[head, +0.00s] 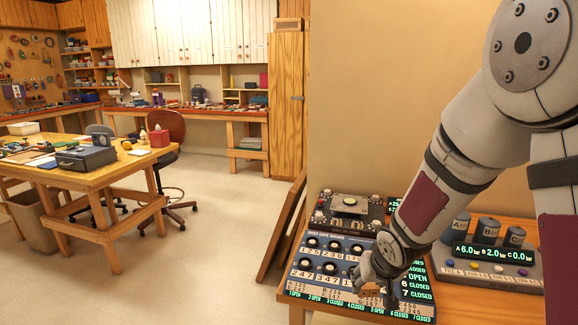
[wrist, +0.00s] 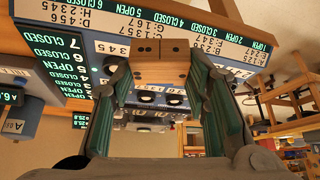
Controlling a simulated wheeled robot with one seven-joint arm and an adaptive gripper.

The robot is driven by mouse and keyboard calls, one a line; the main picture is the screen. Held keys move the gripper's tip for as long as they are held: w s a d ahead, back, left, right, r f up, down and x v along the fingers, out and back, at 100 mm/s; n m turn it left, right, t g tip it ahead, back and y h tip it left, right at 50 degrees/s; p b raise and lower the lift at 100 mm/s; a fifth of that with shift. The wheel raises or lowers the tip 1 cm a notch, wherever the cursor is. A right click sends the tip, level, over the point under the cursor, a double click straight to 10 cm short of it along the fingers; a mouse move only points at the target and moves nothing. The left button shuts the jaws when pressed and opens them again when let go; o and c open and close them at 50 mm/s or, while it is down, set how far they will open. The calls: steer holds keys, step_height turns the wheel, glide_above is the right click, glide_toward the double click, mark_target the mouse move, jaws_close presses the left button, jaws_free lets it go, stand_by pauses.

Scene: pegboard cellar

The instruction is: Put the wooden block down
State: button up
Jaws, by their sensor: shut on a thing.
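The wooden block (wrist: 160,62) is light brown with small dark holes and shows in the wrist view between my gripper's fingers. My gripper (wrist: 158,85) is shut on it, one green-padded finger on each side. In the head view my gripper (head: 378,285) is over the front right of a blue panel, and the block is mostly hidden behind the gripper there. I cannot tell whether the block touches the panel.
The blue panel (head: 318,262) has several round knobs and lit open/closed labels. It stands on a wooden bench (head: 508,304). A grey device (head: 350,206) is behind it, and a console with cylinders (head: 490,262) is at right. Floor (head: 215,240) is clear at left.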

steer(key=s+f, duration=0.4)
steer(key=f, duration=0.1)
steer(key=shift+f, duration=0.35)
